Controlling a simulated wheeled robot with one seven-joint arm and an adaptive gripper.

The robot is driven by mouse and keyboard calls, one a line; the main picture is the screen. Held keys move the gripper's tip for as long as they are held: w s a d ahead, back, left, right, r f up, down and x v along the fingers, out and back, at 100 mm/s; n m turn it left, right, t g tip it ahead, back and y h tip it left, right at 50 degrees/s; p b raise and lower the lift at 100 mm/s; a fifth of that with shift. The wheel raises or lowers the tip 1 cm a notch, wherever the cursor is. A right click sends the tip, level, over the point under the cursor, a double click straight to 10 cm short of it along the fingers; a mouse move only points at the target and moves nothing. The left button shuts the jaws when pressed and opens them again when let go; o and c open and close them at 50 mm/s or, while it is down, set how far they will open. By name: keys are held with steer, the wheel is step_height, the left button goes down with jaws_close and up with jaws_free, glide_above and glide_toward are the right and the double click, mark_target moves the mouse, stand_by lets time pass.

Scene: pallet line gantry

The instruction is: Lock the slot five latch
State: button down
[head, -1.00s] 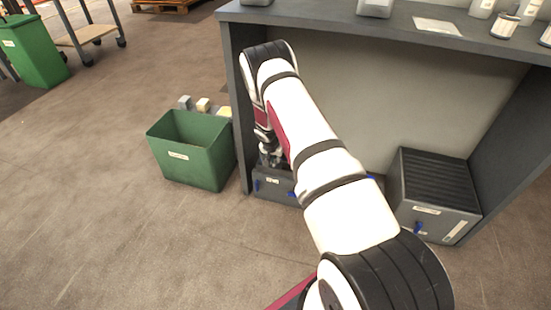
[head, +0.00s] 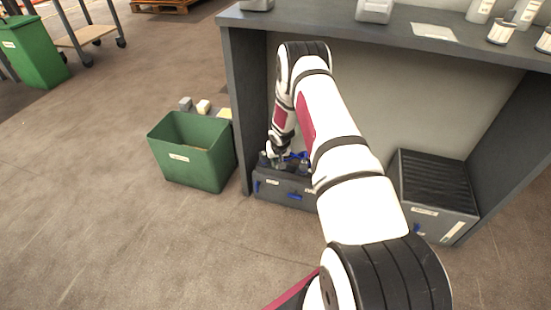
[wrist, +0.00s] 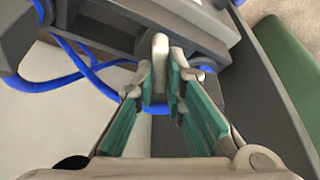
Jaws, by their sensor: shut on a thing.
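My gripper (head: 279,160) is low under the bench, at the top of a dark grey unit (head: 268,193) with blue parts and a small label on its front. In the wrist view my gripper's teal-padded fingers (wrist: 160,82) are shut on a pale, rounded upright lever (wrist: 160,50), which I take to be the latch. The lever stands beside a dark grey frame (wrist: 105,38). No slot number is readable, so I cannot tell from the pictures that this is slot five. The lever's lower part is partly hidden by the fingers.
Blue cables (wrist: 75,60) loop close to the fingers on the left in the wrist view. A green bin (head: 190,150) stands left of the bench (head: 233,100). A ribbed grey box (head: 435,185) stands at right under it. The floor in front is clear.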

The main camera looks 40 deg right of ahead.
steer(key=n, duration=0.1)
steer(key=n+y, duration=0.1)
steer(key=shift+s+d+n+p, duration=0.1)
steer(key=shift+d+n+p, duration=0.1)
steer(key=shift+n+p, duration=0.15)
steer(key=n+y, duration=0.1)
steer(key=n, duration=0.1)
steer(key=shift+n+b, duration=0.35)
steer(key=n+y+b, duration=0.1)
steer(key=n, duration=0.2)
steer(key=shift+y, duration=0.3)
steer(key=shift+d+n+g+y+b, duration=0.1)
steer(key=shift+n+g+y+b, duration=0.35)
steer(key=shift+n, duration=1.45)
steer(key=c, duration=1.9)
jaws_free()
steer(key=shift+c, duration=0.2)
